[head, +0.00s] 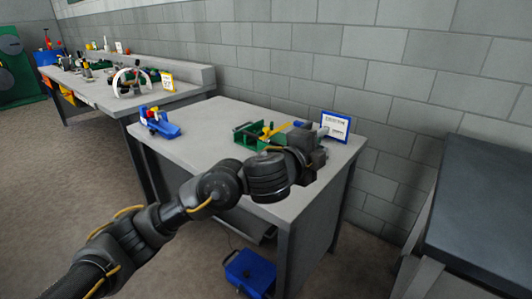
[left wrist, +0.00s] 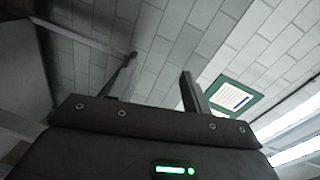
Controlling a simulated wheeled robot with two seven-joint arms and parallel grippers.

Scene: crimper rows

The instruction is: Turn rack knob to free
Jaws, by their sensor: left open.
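A green rack-like fixture (head: 245,137) with a yellow-handled part (head: 275,129) stands on the near grey table (head: 205,140). I cannot make out a rack knob; it may be hidden behind my arm or too small to tell. My left gripper (head: 312,150) is beside the fixture's right side, above the table's right part, and partly covers what lies behind it. In the left wrist view its fingers (left wrist: 157,85) stand apart with nothing visible between them. My right gripper is in neither view.
A blue-framed sign (head: 335,126) stands close behind my left gripper. A blue fixture (head: 157,124) with a red part sits at the table's left. A dark bench (head: 485,200) stands at right.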

